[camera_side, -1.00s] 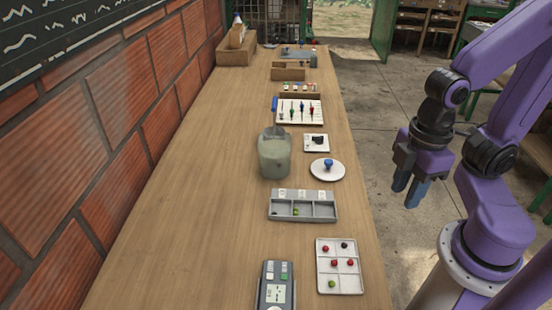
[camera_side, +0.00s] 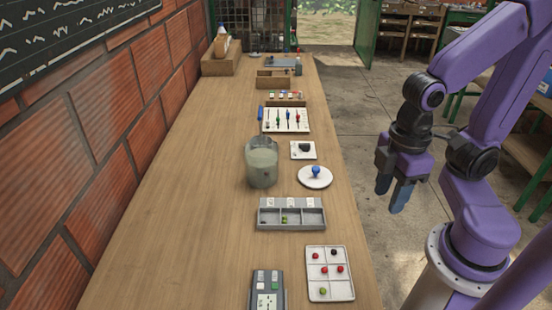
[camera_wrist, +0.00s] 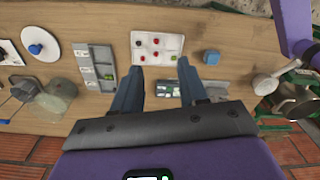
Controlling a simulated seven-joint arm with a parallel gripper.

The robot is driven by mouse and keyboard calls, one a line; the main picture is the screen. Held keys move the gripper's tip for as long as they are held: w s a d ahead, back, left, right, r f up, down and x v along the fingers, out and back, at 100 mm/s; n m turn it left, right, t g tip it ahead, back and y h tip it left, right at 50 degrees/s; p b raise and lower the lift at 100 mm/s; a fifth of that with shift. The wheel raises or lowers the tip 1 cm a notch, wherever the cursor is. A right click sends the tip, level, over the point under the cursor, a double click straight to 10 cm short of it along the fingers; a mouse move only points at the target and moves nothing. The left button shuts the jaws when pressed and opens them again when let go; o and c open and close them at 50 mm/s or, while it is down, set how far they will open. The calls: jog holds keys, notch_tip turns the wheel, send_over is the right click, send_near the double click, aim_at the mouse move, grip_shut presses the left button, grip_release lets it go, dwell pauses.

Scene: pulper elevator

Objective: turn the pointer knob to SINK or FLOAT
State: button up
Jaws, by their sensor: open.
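A round white dial plate (camera_side: 324,181) with a blue knob (camera_side: 316,171) lies on the right half of the bench; I take this as the pointer knob. Any SINK or FLOAT lettering, and where the pointer faces, is too small to read. The plate (camera_wrist: 25,50) and blue knob (camera_wrist: 35,49) also show at the upper left of the wrist view. My gripper (camera_side: 391,194) is open and empty, fingers down, beyond the bench's right edge in the side view and apart from the knob. In the wrist view, my gripper (camera_wrist: 160,75) has its fingers wide apart with nothing between them.
A jar of cloudy liquid (camera_side: 261,168) stands left of the dial. A grey compartment tray (camera_side: 291,227), a white grid tray (camera_side: 315,292) with small balls and a grey device (camera_side: 267,290) lie nearer.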

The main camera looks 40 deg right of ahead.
jog(key=w+a+m+y, duration=0.1)
jog(key=w+a+m, duration=0.1)
jog(key=w+m, duration=1.15)
jog(key=m+t+y, duration=0.2)
jog(key=m+t, duration=0.1)
jog(key=m, duration=2.3)
send_over(307, 144)
jog(key=s+d, duration=0.5)
notch_tip(307, 144, down, 6)
jog(key=f, duration=0.1)
jog(key=shift+n, duration=0.25)
jog(key=x, duration=1.6)
jog(key=shift+w+f, duration=0.1)
jog(key=shift+f, duration=0.25)
grip_shut()
